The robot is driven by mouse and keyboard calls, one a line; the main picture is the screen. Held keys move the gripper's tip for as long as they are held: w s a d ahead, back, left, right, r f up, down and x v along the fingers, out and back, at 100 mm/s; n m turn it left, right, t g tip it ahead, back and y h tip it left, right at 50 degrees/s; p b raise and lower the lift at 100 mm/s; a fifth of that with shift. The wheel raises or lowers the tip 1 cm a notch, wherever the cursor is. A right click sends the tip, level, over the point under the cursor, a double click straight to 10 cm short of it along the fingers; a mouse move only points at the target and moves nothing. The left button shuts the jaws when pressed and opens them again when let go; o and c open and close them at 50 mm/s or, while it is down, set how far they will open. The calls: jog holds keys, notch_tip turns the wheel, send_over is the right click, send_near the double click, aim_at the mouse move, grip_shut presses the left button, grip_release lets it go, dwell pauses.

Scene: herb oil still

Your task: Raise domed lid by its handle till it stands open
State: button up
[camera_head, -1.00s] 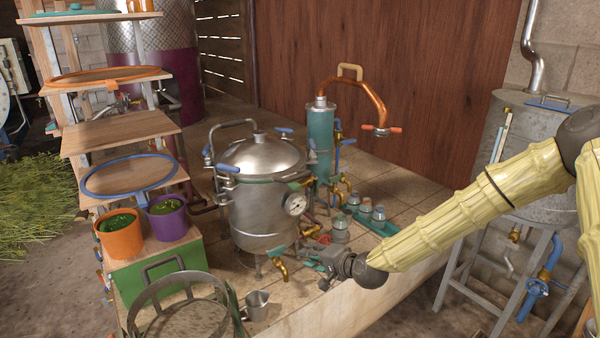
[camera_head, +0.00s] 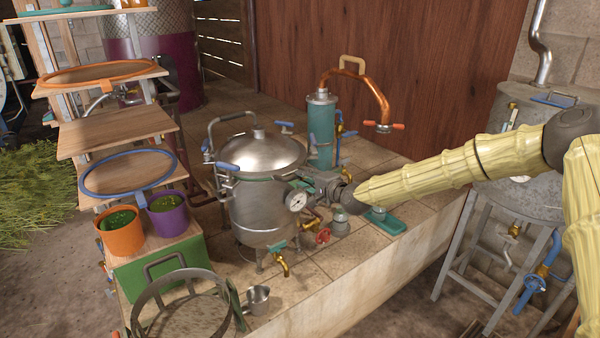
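The domed lid (camera_head: 262,153) is a shiny steel dome with a small cap on top. It sits down on the steel still pot (camera_head: 262,212), which has a round gauge on its front right. A grey bar handle (camera_head: 232,118) arches above the lid's back left edge. Blue-handled clamps (camera_head: 227,166) show around the rim. My gripper (camera_head: 302,181) is at the pot's right side, just below the lid's rim and close to the gauge. Its fingers are small and dark against the pot, so I cannot tell their opening or whether they touch anything. My wrist hides part of the pot's right side.
A teal column (camera_head: 320,135) with a copper pipe (camera_head: 372,88) stands behind right. Jars on a green tray (camera_head: 392,226) are partly hidden by my arm. A shelf rack with an orange pot (camera_head: 121,238) and purple pot (camera_head: 167,220) stands left. Space above the lid is clear.

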jog(key=shift+w+a+p, duration=0.5)
jog(key=shift+w+a, duration=0.4)
jog(key=shift+a, duration=0.25)
jog(key=shift+w+f, duration=0.2)
jog(key=shift+w, duration=0.1)
jog(key=shift+s+d+r, duration=0.1)
jog(key=shift+s+r, duration=0.1)
jog(key=shift+s, duration=0.05)
jog(key=shift+w, duration=0.1)
grip_shut()
